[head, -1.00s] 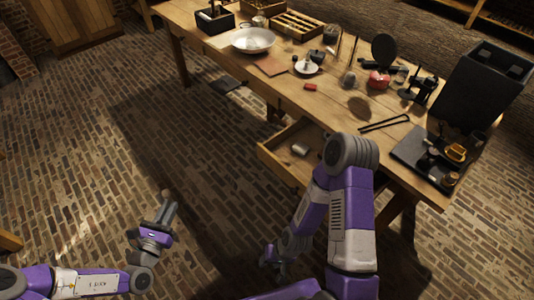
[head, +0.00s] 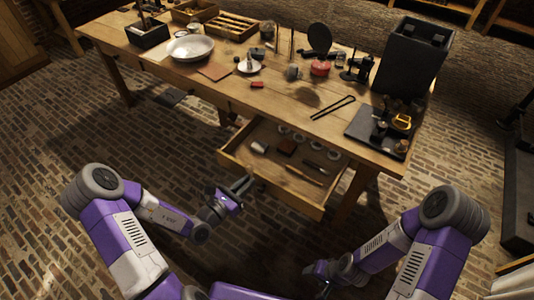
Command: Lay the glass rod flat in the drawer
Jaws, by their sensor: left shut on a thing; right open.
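The drawer (head: 308,204) stands open below the table's front edge. My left gripper (head: 243,184) is at the drawer's front left corner, over or just outside its front wall. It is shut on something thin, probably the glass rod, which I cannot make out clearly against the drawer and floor. My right gripper (head: 318,270) is open, low over the floor in front of the drawer, and looks empty.
In the drawer lie a pale cylinder (head: 260,147), a brown block (head: 287,146), a brown stick (head: 304,174) and several pale round pieces along the back. The tabletop (head: 285,98) above holds a white bowl (head: 191,47), black tongs (head: 333,107) and a dark tray (head: 362,129).

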